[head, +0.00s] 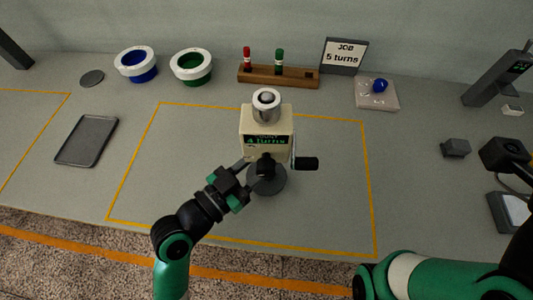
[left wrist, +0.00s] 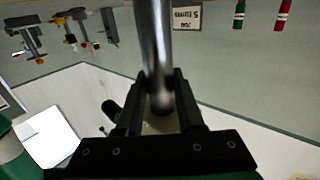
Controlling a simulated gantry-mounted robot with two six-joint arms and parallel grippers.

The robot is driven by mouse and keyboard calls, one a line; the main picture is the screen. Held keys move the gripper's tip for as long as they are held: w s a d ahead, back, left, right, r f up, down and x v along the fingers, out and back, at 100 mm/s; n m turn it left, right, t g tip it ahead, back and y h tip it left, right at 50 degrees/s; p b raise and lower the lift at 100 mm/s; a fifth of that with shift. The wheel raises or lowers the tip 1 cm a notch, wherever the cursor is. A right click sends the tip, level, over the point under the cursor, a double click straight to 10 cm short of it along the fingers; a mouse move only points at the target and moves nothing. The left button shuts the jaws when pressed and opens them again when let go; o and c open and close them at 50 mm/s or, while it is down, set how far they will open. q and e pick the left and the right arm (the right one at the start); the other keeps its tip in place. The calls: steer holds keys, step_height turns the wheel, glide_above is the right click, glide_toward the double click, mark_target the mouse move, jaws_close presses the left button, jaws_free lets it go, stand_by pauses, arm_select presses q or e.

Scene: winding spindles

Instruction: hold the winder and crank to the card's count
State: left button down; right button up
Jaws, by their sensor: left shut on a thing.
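The winder (head: 281,118) is a cream box with a grey-white spool on top and a round dark foot (head: 267,184). Its green display appears to read 4 turns. The crank's black handle (head: 306,163) sticks out at its right, with no gripper on it. The job card (head: 345,53) reads JOB 5 turns. My left gripper (head: 262,168) is shut on the winder, low on its front below the display. In the left wrist view a metal post (left wrist: 155,45) runs between its fingers. My right arm is at the lower right; its dark end (head: 505,154) does not show its jaw state.
A wooden rack (head: 262,76) holds a red and a green spindle. Blue (head: 136,64) and green (head: 191,67) rimmed bowls stand at the back left. A dark tray (head: 87,141) lies left. A pale pad (head: 365,98) holds a blue item. The yellow-outlined area around the winder is mostly clear.

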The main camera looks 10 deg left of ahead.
arm_select(q)
steer(key=shift+f+b, duration=0.55)
steer(key=shift+f, duration=0.05)
stand_by(0.6)
steer(key=shift+c, duration=2.2)
jaws_free()
steer(key=shift+f, duration=0.1)
